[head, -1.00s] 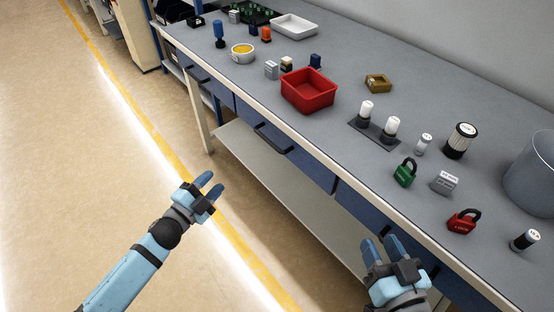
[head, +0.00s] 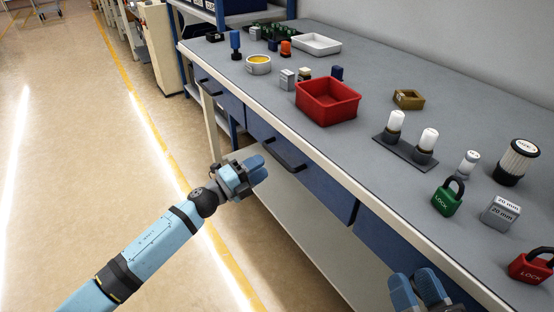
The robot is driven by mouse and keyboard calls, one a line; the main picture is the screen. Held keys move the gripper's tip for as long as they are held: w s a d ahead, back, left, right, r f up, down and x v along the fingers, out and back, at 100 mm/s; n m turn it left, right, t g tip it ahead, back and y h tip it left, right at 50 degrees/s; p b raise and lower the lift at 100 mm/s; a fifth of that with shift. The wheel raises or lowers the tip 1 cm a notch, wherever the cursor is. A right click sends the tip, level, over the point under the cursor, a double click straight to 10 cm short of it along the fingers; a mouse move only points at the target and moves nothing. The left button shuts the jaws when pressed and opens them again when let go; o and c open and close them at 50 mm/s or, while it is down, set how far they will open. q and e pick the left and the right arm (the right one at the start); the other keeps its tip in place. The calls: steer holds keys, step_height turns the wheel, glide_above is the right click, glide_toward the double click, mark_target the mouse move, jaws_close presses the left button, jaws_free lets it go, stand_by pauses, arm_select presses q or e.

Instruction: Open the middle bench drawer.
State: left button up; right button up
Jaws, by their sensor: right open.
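The middle bench drawer (head: 325,186) is a blue front under the bench top, closed flush, with a dark bar handle (head: 285,154). My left gripper (head: 261,170) is just left of and below that handle in the picture, its blue fingertips pointing toward the drawer. The handle is in full view, not between the fingers. The fingers overlap from this angle, so their gap cannot be judged. My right gripper (head: 419,286) is open and empty at the bottom edge, in front of the right drawer (head: 385,240).
The left drawer (head: 222,95) is also closed. The grey bench top (head: 375,88) holds a red bin (head: 327,101), white lamps on a dark plate (head: 404,150), a green padlock (head: 448,197) and a red padlock (head: 530,266). A lower shelf (head: 285,220) runs beneath. The floor at left is clear.

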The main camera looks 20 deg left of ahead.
mark_target(277, 155)
arm_select(q)
steer(key=x, duration=0.6)
steer(key=shift+d+b, duration=0.1)
steer(key=shift+b, duration=0.25)
steer(key=shift+c, duration=0.5)
jaws_close()
